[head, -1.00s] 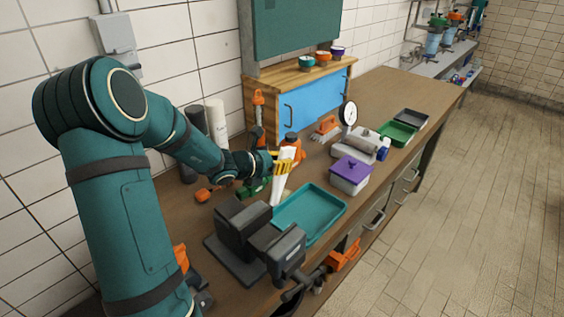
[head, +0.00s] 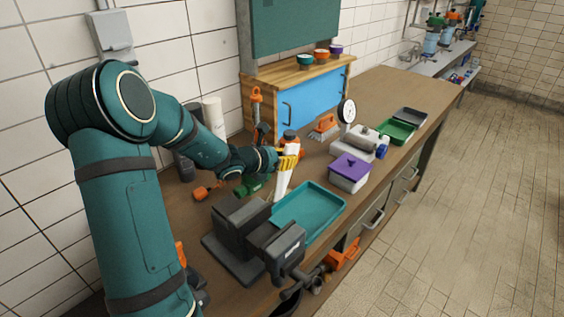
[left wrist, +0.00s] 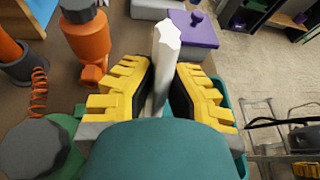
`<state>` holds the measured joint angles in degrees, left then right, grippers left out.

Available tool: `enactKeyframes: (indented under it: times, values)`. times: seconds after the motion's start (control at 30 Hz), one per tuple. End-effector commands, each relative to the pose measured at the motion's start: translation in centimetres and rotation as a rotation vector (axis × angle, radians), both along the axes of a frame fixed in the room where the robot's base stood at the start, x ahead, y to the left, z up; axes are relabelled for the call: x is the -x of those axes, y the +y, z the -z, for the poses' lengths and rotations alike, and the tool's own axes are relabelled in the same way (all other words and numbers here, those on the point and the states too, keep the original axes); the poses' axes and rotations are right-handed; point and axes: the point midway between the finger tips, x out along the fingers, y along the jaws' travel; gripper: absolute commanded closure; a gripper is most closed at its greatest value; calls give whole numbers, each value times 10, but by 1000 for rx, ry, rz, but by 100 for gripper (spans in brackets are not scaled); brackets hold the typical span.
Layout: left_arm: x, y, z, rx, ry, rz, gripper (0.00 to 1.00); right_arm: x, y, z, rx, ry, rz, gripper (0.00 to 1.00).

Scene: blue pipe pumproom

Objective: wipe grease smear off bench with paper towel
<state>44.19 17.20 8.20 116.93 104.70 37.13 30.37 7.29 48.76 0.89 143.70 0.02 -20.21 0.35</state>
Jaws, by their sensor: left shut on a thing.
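My left gripper (head: 288,161) has yellow fingers and is shut on a white paper towel (head: 282,186). The towel hangs down from the fingers, just behind the teal tray (head: 331,208) in the head view. In the left wrist view the towel (left wrist: 164,62) stands out between the two yellow fingers (left wrist: 160,85). The brown bench (head: 385,92) runs along the wall. I cannot make out a grease smear on it; the arm, the vise and the tray hide parts of the bench top. My right gripper is not in view.
A dark vise (head: 248,235) stands at the near end. An orange bottle (left wrist: 86,35) stands close to the gripper. A purple-lidded box (head: 349,172), a green tray (head: 397,131) and a blue-doored cabinet (head: 309,97) are further along. The far bench end is clear.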

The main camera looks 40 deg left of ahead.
Motion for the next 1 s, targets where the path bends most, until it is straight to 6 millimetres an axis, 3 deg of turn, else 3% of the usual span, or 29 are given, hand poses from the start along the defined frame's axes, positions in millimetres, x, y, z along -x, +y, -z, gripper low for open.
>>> enactKeyframes:
  times: [1.0]
  values:
    - [-57,-5,2,1,1,1,100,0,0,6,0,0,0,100]
